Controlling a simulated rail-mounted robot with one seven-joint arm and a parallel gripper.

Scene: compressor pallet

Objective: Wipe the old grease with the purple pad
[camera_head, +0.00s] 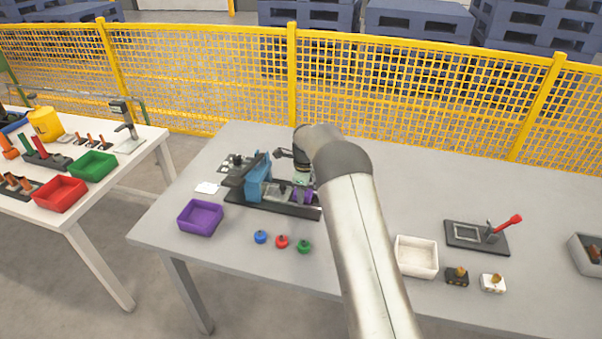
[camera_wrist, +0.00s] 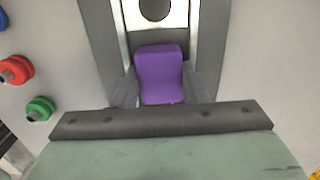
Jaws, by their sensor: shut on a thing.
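The purple pad (camera_wrist: 160,72) is between the two fingers of my gripper (camera_wrist: 163,88) in the wrist view. My gripper is shut on it. In the head view the pad (camera_head: 308,195) shows only as a small purple patch beside my wrist, over the right part of the blue and dark fixture (camera_head: 258,180). Ahead of the pad, the wrist view shows a light metal strip with a dark round spot (camera_wrist: 155,10); I cannot tell whether this is grease or a hole. My arm hides part of the fixture. Contact between pad and fixture is unclear.
A purple bin (camera_head: 200,217) stands left of the fixture. Blue (camera_head: 260,237), red (camera_head: 281,241) and green (camera_head: 304,246) knobs sit in front. A white bin (camera_head: 416,257) and a red-handled clamp (camera_head: 490,232) are to the right. A yellow fence (camera_head: 420,95) runs behind.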

